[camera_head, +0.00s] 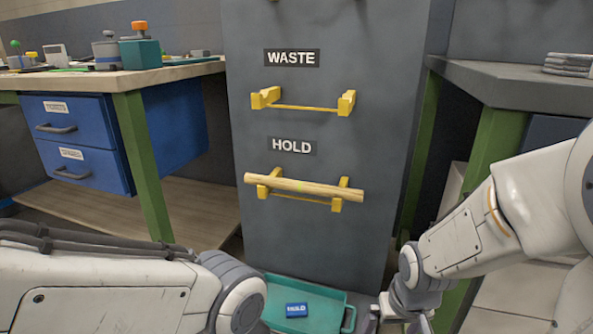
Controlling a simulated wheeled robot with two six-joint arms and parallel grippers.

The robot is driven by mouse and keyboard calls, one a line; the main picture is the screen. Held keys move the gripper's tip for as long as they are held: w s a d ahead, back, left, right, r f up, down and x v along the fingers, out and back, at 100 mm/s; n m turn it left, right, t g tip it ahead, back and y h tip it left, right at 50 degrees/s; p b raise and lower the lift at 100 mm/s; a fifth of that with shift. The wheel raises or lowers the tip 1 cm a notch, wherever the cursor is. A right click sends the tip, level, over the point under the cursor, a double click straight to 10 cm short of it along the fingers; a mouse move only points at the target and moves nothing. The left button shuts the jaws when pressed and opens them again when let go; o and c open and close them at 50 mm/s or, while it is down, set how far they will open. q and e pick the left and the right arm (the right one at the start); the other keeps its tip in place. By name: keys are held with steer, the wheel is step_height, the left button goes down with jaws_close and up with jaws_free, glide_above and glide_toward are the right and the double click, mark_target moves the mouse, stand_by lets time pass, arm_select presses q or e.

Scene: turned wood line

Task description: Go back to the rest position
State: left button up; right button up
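My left arm (100,290) reaches in from the left along the bottom edge, and its gripper is below the picture. My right arm (500,225) comes in from the right and bends down. Part of my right gripper (398,305) shows at the bottom edge, right of the teal tray, cut off so its opening is unclear. A turned wooden rod (303,186) lies across the two yellow pegs under the HOLD label (292,146) on the grey panel. The yellow rack (305,107) under the WASTE label (291,57) is empty.
A wooden bench (190,70) with blue drawers (75,145) stands left. A dark-topped bench (510,85) with green legs stands right. The space before the panel's middle is clear.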

steer(key=s+a+r+n+g+p, duration=0.1)
steer(key=s+a+r+n+p, duration=0.1)
steer(key=s+a+r+p, duration=0.45)
steer(key=s+a+r+n+g+y+p, duration=0.1)
steer(key=s+a+r+n+p, duration=0.2)
steer(key=r+p, duration=0.5)
steer(key=s+a+r+n+g+p, duration=0.15)
steer(key=s+a+r+p, duration=0.35)
steer(key=r, duration=0.5)
step_height(320, 180, up, 36)
steer(key=d+p, duration=0.1)
steer(key=p, duration=3.3)
steer(key=shift+s+d+n+t+p, duration=0.15)
steer(key=shift+n+t+p, duration=0.2)
steer(key=shift+t+p, duration=0.1)
